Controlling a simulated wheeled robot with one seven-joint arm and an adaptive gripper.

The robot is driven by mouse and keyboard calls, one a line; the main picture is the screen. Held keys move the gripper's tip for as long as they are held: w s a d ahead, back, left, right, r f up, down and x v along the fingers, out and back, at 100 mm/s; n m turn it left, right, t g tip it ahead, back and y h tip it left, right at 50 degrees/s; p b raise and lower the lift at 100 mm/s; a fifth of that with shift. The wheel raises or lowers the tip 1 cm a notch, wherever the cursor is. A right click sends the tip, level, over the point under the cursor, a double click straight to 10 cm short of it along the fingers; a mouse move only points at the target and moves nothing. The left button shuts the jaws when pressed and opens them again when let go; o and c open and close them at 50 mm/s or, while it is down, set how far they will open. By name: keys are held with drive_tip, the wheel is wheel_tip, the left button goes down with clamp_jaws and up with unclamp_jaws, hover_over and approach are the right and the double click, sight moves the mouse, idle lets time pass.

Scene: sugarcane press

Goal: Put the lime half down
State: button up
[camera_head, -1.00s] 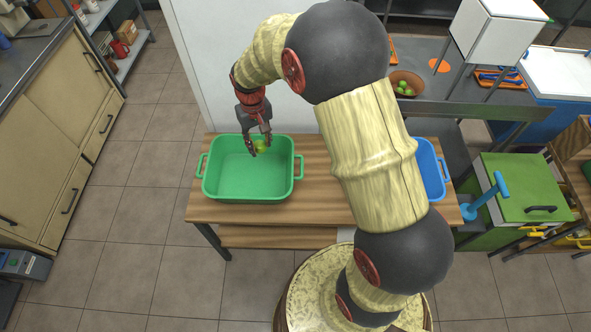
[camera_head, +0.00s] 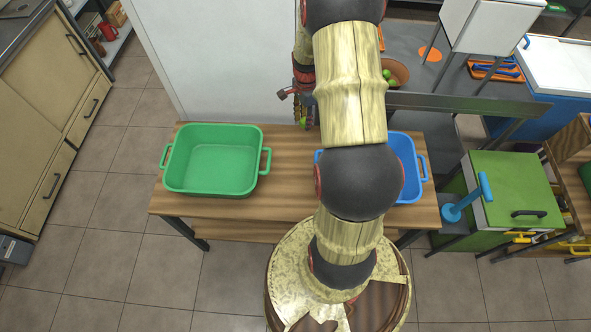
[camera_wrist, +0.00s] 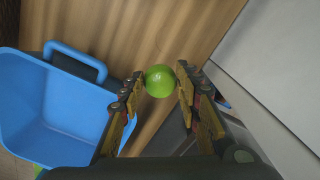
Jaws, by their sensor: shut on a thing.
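The lime half (camera_wrist: 159,81) is green and sits between my fingertips in the wrist view, held above the wooden table. In the head view a bit of the lime half (camera_head: 304,123) shows beside my arm. My gripper (camera_wrist: 160,84) is shut on it; in the head view my gripper (camera_head: 303,112) is mostly hidden behind my arm. The green bin (camera_head: 262,183) stands empty on the left of the table. The blue bin (camera_head: 412,165) is on the right, partly hidden by my arm; its near part (camera_wrist: 50,120) shows beside my gripper in the wrist view.
The wooden table (camera_head: 285,180) has bare room between the two bins. A brown bowl (camera_head: 401,72) with green fruit stands on the grey counter behind. A white wall panel (camera_head: 220,60) rises behind the table. A green cabinet (camera_head: 510,180) stands at right.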

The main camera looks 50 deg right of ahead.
drive_tip(key=shift+s+d+f+m, duration=0.3)
drive_tip(key=shift+s+d+m, duration=0.2)
drive_tip(key=shift+s+d, duration=0.2)
drive_tip(key=shift+s+d+f, duration=0.1)
drive_tip(key=shift+s+f, duration=0.05)
drive_tip(key=shift+s, duration=0.05)
drive_tip(key=s+a+f+b, duration=0.2)
drive_tip(key=s+a+f, duration=0.15)
drive_tip(key=a, duration=0.45)
drive_tip(key=b, duration=0.2)
hover_over(295, 173)
drive_tip(key=d, duration=0.2)
drive_tip(key=shift+m, duration=0.3)
drive_tip(key=f, duration=0.4)
drive_tip(key=shift+w+a+f, duration=0.15)
drive_tip(key=shift+a+f, duration=0.1)
drive_tip(key=shift+s+a+f+b, duration=0.2)
drive_tip(key=shift+a+f, duration=0.25)
drive_tip(key=shift+f, duration=0.15)
drive_tip(key=shift+s+a+f+b, duration=0.1)
drive_tip(key=shift+a+f+b, duration=0.1)
drive_tip(key=shift+a+f, duration=0.35)
drive_tip(key=shift+d+f+b, duration=0.25)
drive_tip(key=shift+f+b, duration=0.4)
drive_tip(key=shift+f, duration=0.65)
drive_tip(key=shift+f, duration=0.2)
drive_tip(key=o, duration=0.9)
